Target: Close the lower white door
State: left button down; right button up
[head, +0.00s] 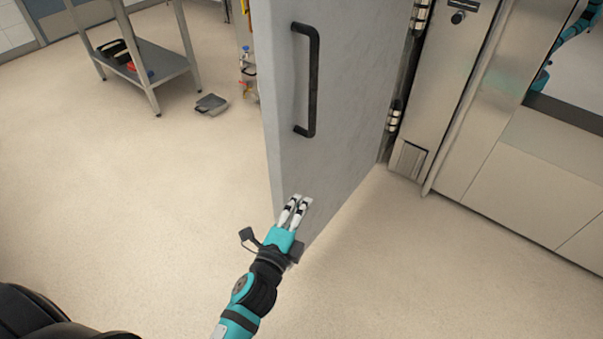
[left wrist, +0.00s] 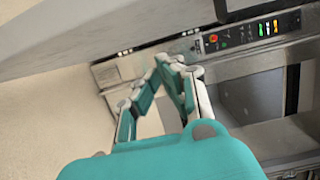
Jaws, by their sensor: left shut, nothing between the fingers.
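The white door (head: 345,110) stands open in the head view, with its hinges (head: 394,116) on its right edge and a black bar handle (head: 313,80) on its face. In the left wrist view, a pale grey slab across the top (left wrist: 110,32) appears to be the same door. My left gripper (head: 297,204) is shut and empty at the lower part of the door, below the handle. Its fingertips overlap the door face in the picture; I cannot tell whether they touch. The gripper's fingers also show in the left wrist view (left wrist: 170,68). My right gripper is not in view.
A steel oven front (head: 535,175) stands to the right of the hinges. A control panel (left wrist: 250,32) with coloured buttons shows in the left wrist view. A metal shelf rack (head: 155,70) and a grey dustpan-like item (head: 210,103) are behind left. The floor around the door is clear.

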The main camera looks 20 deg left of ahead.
aim_at(299, 174)
pick_arm(q)
jog(key=w+a, duration=0.3)
jog(key=w, duration=0.6)
jog(key=shift+w, duration=0.15)
jog(key=shift+a, duration=0.15)
